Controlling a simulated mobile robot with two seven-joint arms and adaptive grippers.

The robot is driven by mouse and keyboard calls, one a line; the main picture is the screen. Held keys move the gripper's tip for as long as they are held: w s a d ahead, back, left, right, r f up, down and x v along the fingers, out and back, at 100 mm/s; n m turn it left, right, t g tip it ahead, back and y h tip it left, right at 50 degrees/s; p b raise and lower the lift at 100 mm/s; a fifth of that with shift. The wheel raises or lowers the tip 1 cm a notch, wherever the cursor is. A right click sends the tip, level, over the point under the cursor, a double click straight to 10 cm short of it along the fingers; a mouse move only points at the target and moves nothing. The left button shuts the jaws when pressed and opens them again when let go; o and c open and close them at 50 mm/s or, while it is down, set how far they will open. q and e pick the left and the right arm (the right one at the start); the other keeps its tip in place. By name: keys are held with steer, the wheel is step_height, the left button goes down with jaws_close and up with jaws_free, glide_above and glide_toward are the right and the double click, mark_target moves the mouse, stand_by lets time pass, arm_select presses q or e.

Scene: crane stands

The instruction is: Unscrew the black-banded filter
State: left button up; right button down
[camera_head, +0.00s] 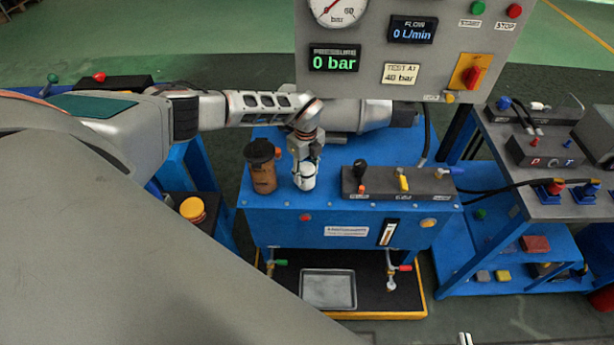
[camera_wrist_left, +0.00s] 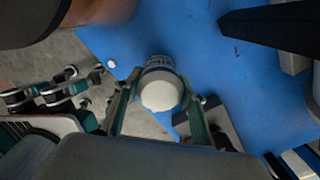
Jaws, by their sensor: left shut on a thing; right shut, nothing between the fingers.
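A white filter (camera_head: 304,178) stands upright on top of the blue bench (camera_head: 270,225). My left gripper (camera_head: 304,160) reaches down from above and is shut around it. In the left wrist view the fingers of my left gripper (camera_wrist_left: 150,98) press on both sides of the white filter (camera_wrist_left: 160,92); a dark band with print shows beyond its pale rounded end. A brown canister with a black top (camera_head: 262,172) stands just left of it. The tips of my right gripper (camera_head: 465,339) show at the bottom edge, shut and empty, far from the filter.
A valve block (camera_head: 398,186) with knobs stands close right of the filter. A grey gauge panel (camera_head: 415,45) rises behind, reading 0 bar and 0 L/min. A metal tray (camera_head: 328,290) lies below the bench. A second blue bench (camera_head: 490,245) is at right.

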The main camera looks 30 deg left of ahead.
arm_select(q)
steer(key=shift+w+r, duration=0.1)
steer(key=n, duration=0.5)
stand_by(0.3)
steer(key=shift+n, duration=0.3)
steer(key=n, duration=0.4)
steer(key=shift+n, duration=0.4)
steer(key=o, duration=1.4)
